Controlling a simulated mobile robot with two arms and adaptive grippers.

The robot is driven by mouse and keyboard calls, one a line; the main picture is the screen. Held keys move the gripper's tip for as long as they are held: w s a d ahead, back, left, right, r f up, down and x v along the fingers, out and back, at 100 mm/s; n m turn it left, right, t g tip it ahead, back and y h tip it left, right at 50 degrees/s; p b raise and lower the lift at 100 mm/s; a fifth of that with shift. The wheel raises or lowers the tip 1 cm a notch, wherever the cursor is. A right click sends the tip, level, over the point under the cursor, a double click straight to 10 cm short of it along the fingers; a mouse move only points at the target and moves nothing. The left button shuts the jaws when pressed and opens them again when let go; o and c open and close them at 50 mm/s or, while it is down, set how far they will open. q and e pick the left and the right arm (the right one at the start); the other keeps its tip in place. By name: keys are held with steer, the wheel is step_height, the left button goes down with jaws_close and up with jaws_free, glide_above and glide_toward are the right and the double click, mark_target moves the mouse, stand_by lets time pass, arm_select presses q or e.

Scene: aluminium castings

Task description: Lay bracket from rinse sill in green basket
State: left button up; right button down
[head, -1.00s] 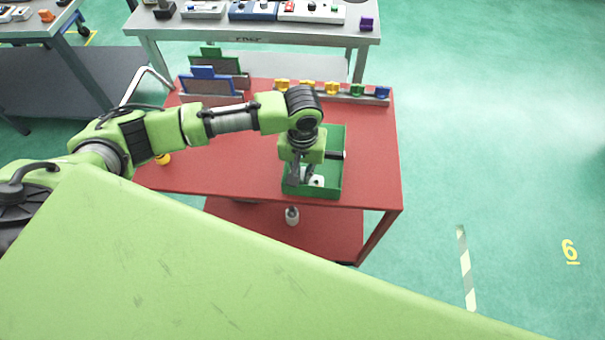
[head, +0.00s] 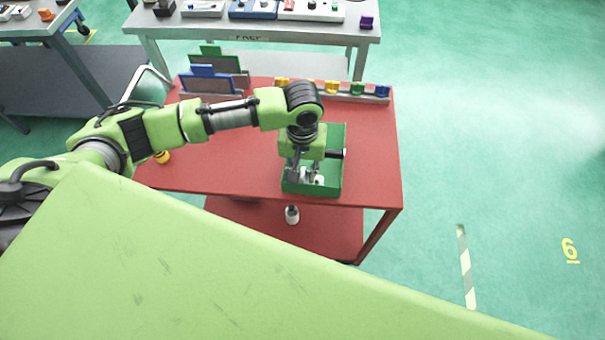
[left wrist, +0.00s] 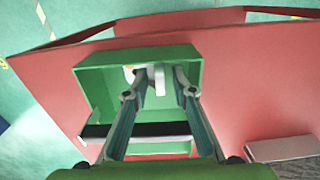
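The green basket (head: 336,180) stands on the red table, with a dark bar across it; it also shows in the left wrist view (left wrist: 185,54). My left gripper (head: 305,181) points down into the basket. In the left wrist view its fingers (left wrist: 160,78) are spread apart. A pale grey piece, apparently the bracket (left wrist: 159,82), sits between the fingertips inside the basket, with gaps visible on both sides. A small whitish-orange part (left wrist: 129,74) shows beside the left finger, partly hidden. My right gripper is not in view. I cannot make out the rinse sill.
Blue (head: 205,85) and green (head: 222,64) framed panels stand at the table's back left. A rail with yellow, green and blue pieces (head: 332,88) runs along the back edge. A yellow item (head: 162,157) is at the left. The table right of the basket is clear.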

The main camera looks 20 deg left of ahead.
mark_target(303, 174)
arm_select(q)
step_height(303, 174, up, 11)
steer(key=b, duration=0.1)
steer(key=shift+f, duration=0.15)
stand_by(0.4)
